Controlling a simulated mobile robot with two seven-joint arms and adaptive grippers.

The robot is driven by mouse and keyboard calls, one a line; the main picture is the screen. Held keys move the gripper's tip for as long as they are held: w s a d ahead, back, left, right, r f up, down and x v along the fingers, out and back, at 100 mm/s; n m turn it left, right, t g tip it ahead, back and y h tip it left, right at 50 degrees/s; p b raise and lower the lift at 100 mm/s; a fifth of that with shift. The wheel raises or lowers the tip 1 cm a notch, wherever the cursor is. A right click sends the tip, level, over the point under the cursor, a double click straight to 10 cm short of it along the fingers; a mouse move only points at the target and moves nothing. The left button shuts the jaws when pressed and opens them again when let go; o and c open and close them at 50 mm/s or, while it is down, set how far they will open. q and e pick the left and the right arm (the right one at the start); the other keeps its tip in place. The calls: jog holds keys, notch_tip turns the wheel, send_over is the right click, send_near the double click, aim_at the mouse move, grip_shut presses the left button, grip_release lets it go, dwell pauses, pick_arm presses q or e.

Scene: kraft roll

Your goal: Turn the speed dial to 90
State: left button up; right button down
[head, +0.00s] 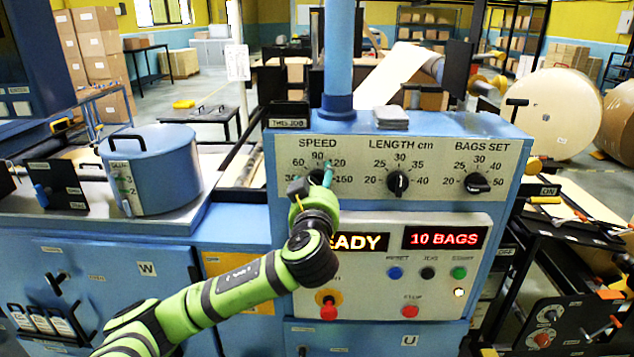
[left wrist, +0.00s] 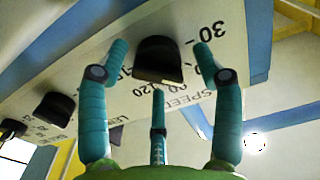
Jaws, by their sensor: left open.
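The speed dial (left wrist: 158,62) is a black knob on the pale panel strip in the left wrist view. In the head view its scale (head: 318,156) reads 60, 90, 120 and 160 under the word SPEED, with 90 at the top. My left gripper (left wrist: 160,52) is open, its teal fingers spread on either side of the knob with visible gaps. A third finger lies below the knob. In the head view the left gripper (head: 314,180) covers most of the dial, so I cannot tell where its pointer stands. My right gripper is not in view.
The length dial (head: 398,182) and bags set dial (head: 476,183) sit to the right on the same panel. Below are a lit display (head: 445,238) reading 10 BAGS, coloured buttons and a red knob (head: 328,308). A blue pot (head: 150,168) stands at left.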

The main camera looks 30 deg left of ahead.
pick_arm(q)
jog(key=c, duration=1.1)
